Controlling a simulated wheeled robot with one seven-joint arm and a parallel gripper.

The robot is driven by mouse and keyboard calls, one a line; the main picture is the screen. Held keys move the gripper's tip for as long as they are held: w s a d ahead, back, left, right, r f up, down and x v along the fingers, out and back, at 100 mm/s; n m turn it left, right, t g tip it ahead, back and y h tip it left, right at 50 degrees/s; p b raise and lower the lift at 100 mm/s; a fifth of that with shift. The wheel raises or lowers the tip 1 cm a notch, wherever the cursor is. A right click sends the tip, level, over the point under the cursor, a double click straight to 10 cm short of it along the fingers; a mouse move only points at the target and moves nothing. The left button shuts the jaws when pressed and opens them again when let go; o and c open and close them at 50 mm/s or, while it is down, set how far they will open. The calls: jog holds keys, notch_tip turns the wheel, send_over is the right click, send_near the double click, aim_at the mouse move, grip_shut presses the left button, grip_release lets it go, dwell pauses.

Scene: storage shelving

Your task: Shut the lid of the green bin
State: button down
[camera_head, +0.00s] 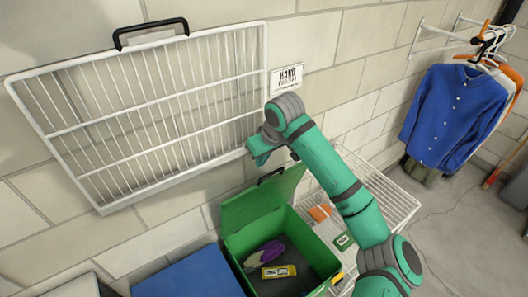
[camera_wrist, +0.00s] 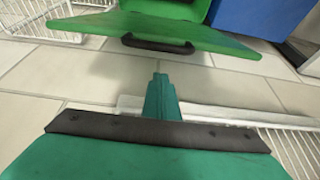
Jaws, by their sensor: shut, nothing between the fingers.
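The green bin (camera_head: 318,240) stands open below the arm, and it shows in part at the top of the wrist view (camera_wrist: 165,8). Its green lid (camera_head: 252,203) is raised at the back, tilted up towards the wall. A black handle (camera_head: 271,175) sits on the lid's upper edge. In the wrist view the lid (camera_wrist: 215,35) and its handle (camera_wrist: 157,43) lie ahead of the fingers. My gripper (camera_head: 259,158) is shut and empty, just above the lid's upper edge near the wall. In the wrist view the fingertips (camera_wrist: 160,78) appear apart from the lid.
A purple item (camera_head: 268,251) and a yellow pack (camera_head: 279,271) lie inside the bin. A blue bin (camera_head: 190,277) stands at left. A white wire rack (camera_head: 150,110) hangs on the wall behind my gripper. A wire shelf (camera_head: 390,190) is at right.

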aim_at(269, 180)
jog(key=shift+s+d+r, duration=0.15)
jog(key=shift+s+d, duration=1.1)
jog(key=shift+s, duration=0.15)
